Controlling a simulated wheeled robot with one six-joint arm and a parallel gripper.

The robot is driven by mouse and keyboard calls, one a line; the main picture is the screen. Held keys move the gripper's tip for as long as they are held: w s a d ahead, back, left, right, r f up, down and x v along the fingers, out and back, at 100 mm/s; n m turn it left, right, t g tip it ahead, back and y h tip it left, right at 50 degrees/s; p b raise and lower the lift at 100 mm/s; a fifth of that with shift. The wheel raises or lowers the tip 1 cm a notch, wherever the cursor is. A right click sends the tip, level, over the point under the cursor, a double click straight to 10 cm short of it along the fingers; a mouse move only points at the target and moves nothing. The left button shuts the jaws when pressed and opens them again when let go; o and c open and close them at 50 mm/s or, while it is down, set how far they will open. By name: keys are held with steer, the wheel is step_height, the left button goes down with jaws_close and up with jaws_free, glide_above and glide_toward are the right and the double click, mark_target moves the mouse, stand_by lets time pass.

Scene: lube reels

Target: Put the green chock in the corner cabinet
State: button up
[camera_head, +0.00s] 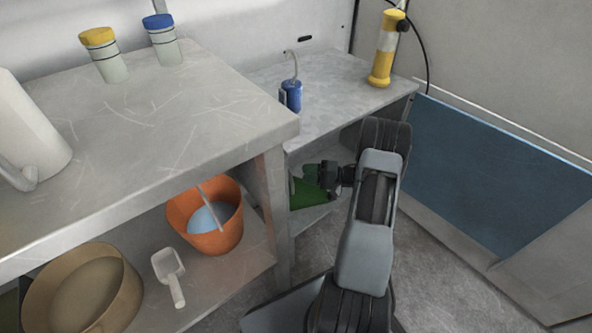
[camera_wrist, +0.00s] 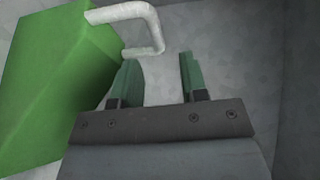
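The green chock (camera_head: 309,191) is in the corner cabinet, low under its counter, partly hidden by my gripper and the cabinet's side. In the wrist view the chock (camera_wrist: 55,85) fills the left side, with a pale bent handle (camera_wrist: 150,18) reaching right from it. My gripper (camera_head: 326,176) reaches into the cabinet beside the chock. In the wrist view my gripper (camera_wrist: 158,60) is open, with a gap between its green fingers. The handle's end is close to the left fingertip; I cannot tell whether they touch. The corner cabinet's counter (camera_head: 340,95) is at the back.
An orange bucket (camera_head: 222,232), a white scoop (camera_head: 169,275) and a tan round container (camera_head: 85,290) are on the left bench's lower shelf. A blue oil can (camera_head: 291,97) and a yellow cylinder (camera_head: 386,50) stand on the corner counter. The floor right of my arm is clear.

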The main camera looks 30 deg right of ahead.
steer(key=p+v, duration=0.1)
steer(key=v, duration=0.5)
steer(key=shift+d+p, duration=0.1)
steer(key=shift+p, duration=0.2)
